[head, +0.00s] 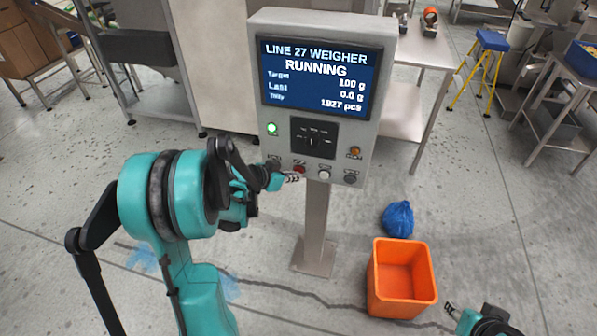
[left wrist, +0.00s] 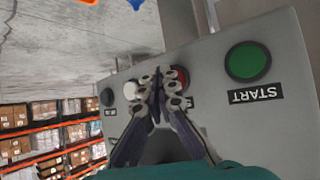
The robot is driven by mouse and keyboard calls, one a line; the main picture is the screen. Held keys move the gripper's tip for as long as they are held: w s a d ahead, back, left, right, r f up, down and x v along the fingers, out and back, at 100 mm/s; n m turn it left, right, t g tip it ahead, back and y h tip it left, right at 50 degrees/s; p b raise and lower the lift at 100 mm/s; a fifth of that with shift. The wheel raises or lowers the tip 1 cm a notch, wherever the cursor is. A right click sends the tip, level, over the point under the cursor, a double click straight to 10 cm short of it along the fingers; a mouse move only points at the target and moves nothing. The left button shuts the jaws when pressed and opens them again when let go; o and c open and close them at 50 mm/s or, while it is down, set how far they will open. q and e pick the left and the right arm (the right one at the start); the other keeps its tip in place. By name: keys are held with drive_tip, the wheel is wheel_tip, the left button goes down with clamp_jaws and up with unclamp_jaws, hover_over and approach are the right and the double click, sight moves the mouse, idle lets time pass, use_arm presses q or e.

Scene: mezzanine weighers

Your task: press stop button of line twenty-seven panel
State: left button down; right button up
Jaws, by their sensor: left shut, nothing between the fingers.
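The line 27 panel (head: 312,95) is a grey box on a post, and its screen (head: 318,80) reads "LINE 27 WEIGHER RUNNING". Its bottom button row has a red button (head: 299,168), which shows partly behind my fingers in the left wrist view (left wrist: 180,76). The green START button (left wrist: 247,62) is beside it; my left gripper partly hides that end of the row in the head view. My left gripper (head: 292,178) is shut and empty, with its fingertips (left wrist: 160,88) close to the red button. I cannot tell whether they touch. My right gripper (head: 450,308) is low at the right, far from the panel; its jaws are unclear.
A white button (head: 324,174) and a black button (head: 350,178) share the row. A green lamp (head: 272,128) is lit above it. An orange bin (head: 402,296) and a blue bag (head: 398,218) are on the floor. A table (head: 425,50) stands behind.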

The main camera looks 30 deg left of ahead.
use_arm(q)
drive_tip(key=shift+w+a, duration=0.15)
drive_tip(key=shift+w, duration=0.3)
idle(0.5)
drive_tip(key=shift+s, duration=0.15)
drive_tip(key=shift+s+d, duration=0.25)
drive_tip(key=shift+s, duration=0.45)
drive_tip(key=shift+s, duration=0.1)
drive_tip(key=shift+s+d, duration=0.2)
drive_tip(key=shift+s, duration=0.6)
drive_tip(key=shift+s+d, duration=0.15)
drive_tip(key=shift+s, duration=0.6)
drive_tip(key=shift+s+d, duration=0.2)
drive_tip(key=shift+s, duration=0.6)
drive_tip(key=s+d+r+n+g+y, duration=0.1)
drive_tip(key=s+d+r, duration=0.2)
drive_tip(key=s+d, duration=0.4)
drive_tip(key=s+d+r+n+g+y, duration=0.2)
drive_tip(key=s+d+r, duration=0.1)
drive_tip(key=s+d, duration=0.5)
drive_tip(key=shift+s+d, duration=0.25)
drive_tip(key=shift+s, duration=0.6)
